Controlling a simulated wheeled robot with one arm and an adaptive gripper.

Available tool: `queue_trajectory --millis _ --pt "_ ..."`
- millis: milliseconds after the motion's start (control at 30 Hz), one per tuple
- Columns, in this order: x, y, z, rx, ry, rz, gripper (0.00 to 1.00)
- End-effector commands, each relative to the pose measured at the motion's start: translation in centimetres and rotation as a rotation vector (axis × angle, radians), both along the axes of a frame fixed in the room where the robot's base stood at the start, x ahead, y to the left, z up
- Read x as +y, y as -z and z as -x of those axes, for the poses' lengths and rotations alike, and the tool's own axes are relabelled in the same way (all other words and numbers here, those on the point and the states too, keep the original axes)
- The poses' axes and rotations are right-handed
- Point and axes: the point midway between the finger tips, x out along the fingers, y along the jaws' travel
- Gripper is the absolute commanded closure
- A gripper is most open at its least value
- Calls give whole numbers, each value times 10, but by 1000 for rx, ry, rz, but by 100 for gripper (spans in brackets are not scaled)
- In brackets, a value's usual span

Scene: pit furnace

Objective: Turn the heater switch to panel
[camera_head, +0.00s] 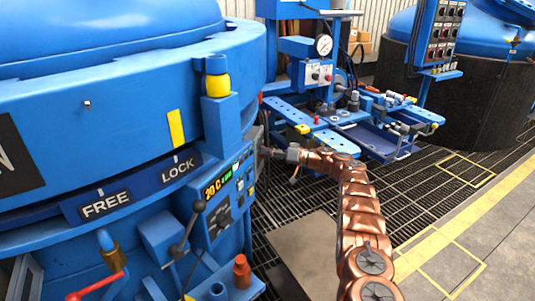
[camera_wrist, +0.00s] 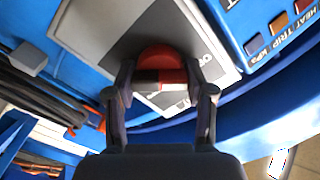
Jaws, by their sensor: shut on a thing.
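In the wrist view, a red rotary knob (camera_wrist: 160,58) with a dark band sits on a grey switch plate (camera_wrist: 100,30). Part of a label shows on the plate beside the knob, too cut off to read fully. My gripper (camera_wrist: 160,86) is shut on the knob, with one finger on each side of it. The fingers hide part of the knob and its pointing direction is unclear. In the head view, my gripper (camera_head: 268,153) reaches the right side of the furnace control box; the knob itself is hidden there.
The blue furnace (camera_head: 120,90) with FREE and LOCK labels fills the left. A lever with a black ball (camera_head: 199,206) and a lit display panel (camera_head: 217,186) are near my gripper. A blue workbench (camera_head: 350,140) stands behind my arm. Grating floor lies below.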

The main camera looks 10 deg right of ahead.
Motion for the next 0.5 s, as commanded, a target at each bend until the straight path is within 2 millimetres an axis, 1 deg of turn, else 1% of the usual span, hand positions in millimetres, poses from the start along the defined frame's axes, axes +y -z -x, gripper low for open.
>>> queue_trajectory --millis 267,500 --pt "0 0 0 82 -1 -39 81" --pt "0 0 0 250 -1 -117 81"
